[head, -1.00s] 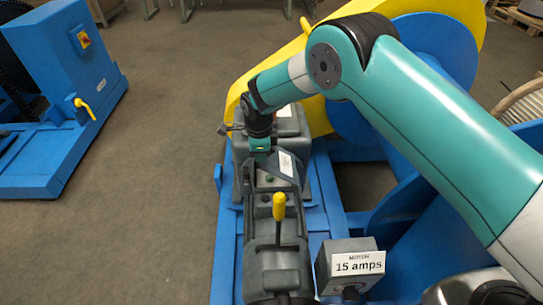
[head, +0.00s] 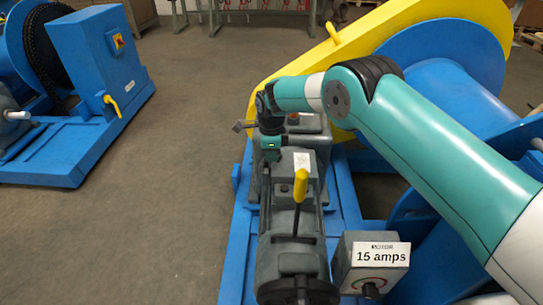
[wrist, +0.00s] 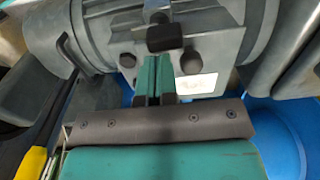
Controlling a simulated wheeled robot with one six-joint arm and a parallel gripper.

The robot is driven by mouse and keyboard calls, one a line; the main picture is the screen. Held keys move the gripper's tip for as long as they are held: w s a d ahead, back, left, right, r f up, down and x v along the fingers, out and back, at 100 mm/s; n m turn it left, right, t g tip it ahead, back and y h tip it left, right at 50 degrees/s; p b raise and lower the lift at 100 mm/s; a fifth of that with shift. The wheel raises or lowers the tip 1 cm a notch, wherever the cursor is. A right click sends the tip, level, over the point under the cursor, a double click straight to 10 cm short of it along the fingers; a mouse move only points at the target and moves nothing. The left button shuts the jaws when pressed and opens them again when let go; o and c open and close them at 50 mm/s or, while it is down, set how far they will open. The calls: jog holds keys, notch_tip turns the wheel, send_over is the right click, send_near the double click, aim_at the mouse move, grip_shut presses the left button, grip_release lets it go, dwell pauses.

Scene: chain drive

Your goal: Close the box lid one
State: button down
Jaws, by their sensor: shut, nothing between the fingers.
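The box lid (head: 301,172) appears as a grey panel with a white label, on the grey drive unit in the head view. It looks nearly level there, but its exact angle is hard to tell. My gripper (head: 271,152) is just left of the label, pointing down, at or very near the lid's far left side. In the wrist view my gripper (wrist: 158,85) has its two teal fingers together and empty. They reach toward a grey face with dark knobs and a white label (wrist: 196,84). Whether the fingertips touch it is hidden.
A yellow-handled lever (head: 300,188) stands upright nearer on the drive unit, above a dark handwheel (head: 298,291). A box labelled 15 amps (head: 374,262) stands at right. A yellow chain guard (head: 318,68) rises behind. Open floor (head: 180,200) lies to the left.

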jog(key=shift+a, duration=0.15)
jog(key=a+r+p, duration=0.2)
jog(key=a+r, duration=0.5)
jog(key=r, duration=0.4)
jog(key=s+d+r+n, duration=0.1)
jog(key=d+r+n, duration=0.1)
jog(key=r+n, duration=0.3)
jog(key=s+d+r+n, duration=0.2)
jog(key=d+r, duration=0.1)
jog(key=r, duration=0.3)
jog(key=s+d+r+n+y, duration=0.2)
jog(key=s+d+r+n, duration=0.5)
jog(key=s, duration=0.3)
jog(key=s+d+r+n+y, duration=0.15)
jog(key=s+n, duration=0.25)
jog(key=s, duration=0.4)
jog(key=s+d+n, duration=0.3)
jog(key=s+n, duration=0.1)
jog(key=s, duration=0.5)
jog(key=s+d+n+y, duration=0.15)
jog(key=s+n, duration=0.25)
jog(key=s, duration=0.4)
notch_tip(320, 180, up, 14)
jog(key=p, duration=1.4)
jog(key=shift+s+d+h, duration=0.2)
jog(key=shift+s+h, duration=0.1)
jog(key=shift+s, duration=0.15)
